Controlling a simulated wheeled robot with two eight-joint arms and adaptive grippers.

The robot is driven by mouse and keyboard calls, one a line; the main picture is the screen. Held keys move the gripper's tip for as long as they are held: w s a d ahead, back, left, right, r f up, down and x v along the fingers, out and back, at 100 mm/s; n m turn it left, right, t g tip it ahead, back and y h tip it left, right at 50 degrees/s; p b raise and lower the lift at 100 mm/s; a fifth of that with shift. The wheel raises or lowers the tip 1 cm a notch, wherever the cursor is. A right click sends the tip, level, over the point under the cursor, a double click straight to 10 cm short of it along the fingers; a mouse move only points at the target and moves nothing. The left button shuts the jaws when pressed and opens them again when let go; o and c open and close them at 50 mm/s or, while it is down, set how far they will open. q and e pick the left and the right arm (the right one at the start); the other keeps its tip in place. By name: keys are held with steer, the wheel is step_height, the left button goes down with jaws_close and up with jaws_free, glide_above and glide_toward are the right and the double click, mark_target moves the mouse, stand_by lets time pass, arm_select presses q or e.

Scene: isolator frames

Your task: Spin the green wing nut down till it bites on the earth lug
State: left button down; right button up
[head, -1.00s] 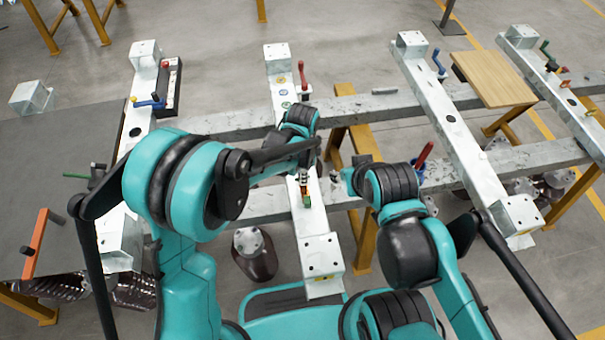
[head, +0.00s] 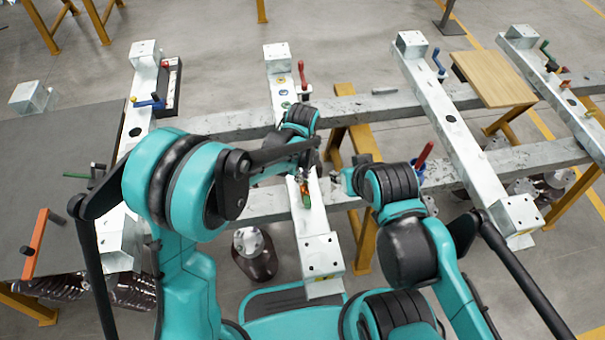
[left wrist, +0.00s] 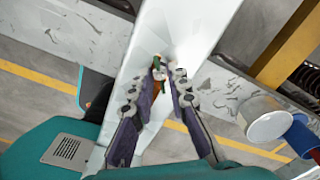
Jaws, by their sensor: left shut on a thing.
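The green wing nut (head: 306,199) shows as a small green piece on the middle white beam (head: 320,250), in front of my left wrist. My left gripper (left wrist: 164,72) points down at the beam in the left wrist view, its two dark fingers closed in on the small green and orange-brown fitting (left wrist: 158,73). The fingers hide much of the nut. I cannot make out the earth lug apart from the nut, nor any gap under it. My right gripper (head: 343,180) is right of the beam, apart from it, and its fingers are too small to read.
A red-handled crank (head: 302,75) stands farther up the same beam. Another red handle (head: 424,156) is right of my right wrist. Grey cross rails (head: 385,103) run under the white beams. A dark table (head: 60,150) fills the left side.

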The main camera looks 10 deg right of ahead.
arm_select(q)
steer(key=m, duration=0.5)
steer(key=shift+m, duration=0.3)
steer(key=m, duration=0.5)
steer(key=shift+w+m, duration=0.1)
steer(key=shift+m, duration=0.3)
steer(key=c, duration=1.4)
jaws_free()
steer(key=shift+c, duration=0.2)
step_height(320, 180, up, 12)
